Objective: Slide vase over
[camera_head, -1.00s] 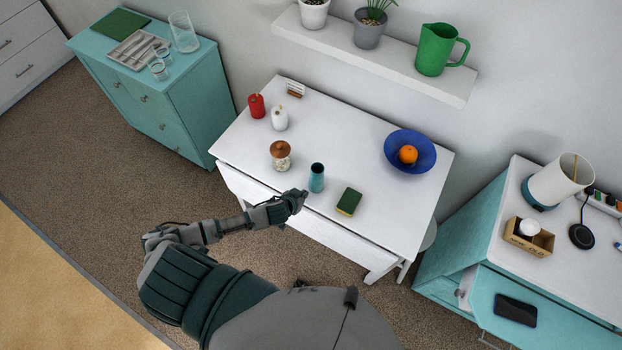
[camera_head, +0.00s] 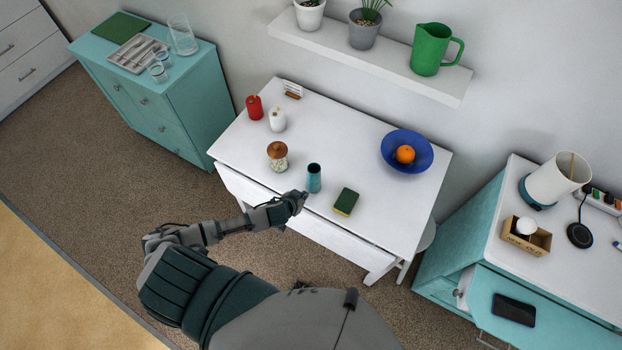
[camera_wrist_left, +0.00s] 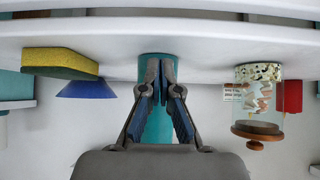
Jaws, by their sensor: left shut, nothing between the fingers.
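The vase (camera_head: 314,178) is a small teal cylinder with a dark mouth, standing upright near the front edge of the white table (camera_head: 345,125). My left gripper (camera_head: 300,197) is shut and empty, at the table's front edge just in front of the vase. In the left wrist view, which is upside down, the shut fingers (camera_wrist_left: 160,72) lie across the vase (camera_wrist_left: 158,122) and hide part of it. I cannot tell whether they touch it. My right gripper is not in view.
A green and yellow sponge (camera_head: 345,201) lies right of the vase. A jar with a brown lid (camera_head: 278,156) stands to its left. A blue bowl (camera_head: 420,160) holds an orange. Red (camera_head: 254,107) and white (camera_head: 277,120) candles stand farther back. The table between vase and bowl is clear.

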